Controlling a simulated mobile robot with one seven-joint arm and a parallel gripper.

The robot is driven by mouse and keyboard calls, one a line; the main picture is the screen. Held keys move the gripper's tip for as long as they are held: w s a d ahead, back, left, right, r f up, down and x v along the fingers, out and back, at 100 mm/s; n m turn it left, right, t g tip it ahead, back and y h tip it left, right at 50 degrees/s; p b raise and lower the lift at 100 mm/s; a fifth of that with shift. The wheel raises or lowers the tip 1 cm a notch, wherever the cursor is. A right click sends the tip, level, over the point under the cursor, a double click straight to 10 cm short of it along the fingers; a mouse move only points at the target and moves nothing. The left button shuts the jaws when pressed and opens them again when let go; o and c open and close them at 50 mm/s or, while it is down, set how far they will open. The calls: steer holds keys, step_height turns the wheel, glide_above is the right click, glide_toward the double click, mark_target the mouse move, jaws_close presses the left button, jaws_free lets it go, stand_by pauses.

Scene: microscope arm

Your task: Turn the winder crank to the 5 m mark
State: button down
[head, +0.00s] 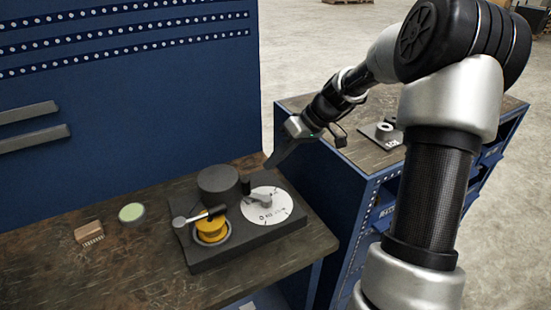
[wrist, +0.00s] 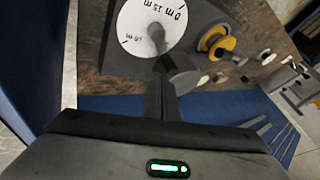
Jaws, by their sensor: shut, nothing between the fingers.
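The winder has a dark base (head: 255,243) on the wooden bench top. A white dial (head: 285,211) with printed metre marks lies on it and also shows in the wrist view (wrist: 130,22). A grey crank (head: 262,199) crosses the dial, with a dark upright handle (head: 245,187) at its end. In the wrist view, the marks near the crank (wrist: 156,34) read about 0 m and 15 m; another mark at the left is hard to read. My gripper (head: 269,167) is shut and empty, behind the dial. In the wrist view its fingers (wrist: 160,85) overlap the handle's edge; contact is unclear.
A blue panel (head: 130,110) rises behind the bench.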

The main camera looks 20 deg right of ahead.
steer(key=x, duration=0.7)
steer(key=shift+d, duration=0.1)
steer(key=shift+s+a+f+n+g+b, duration=0.2)
steer(key=shift+a+n+g+b, duration=0.1)
steer(key=shift+a+n+b, duration=0.4)
steer(key=shift+s+r, duration=0.1)
steer(key=shift+r, duration=0.15)
steer(key=shift+r, duration=0.1)
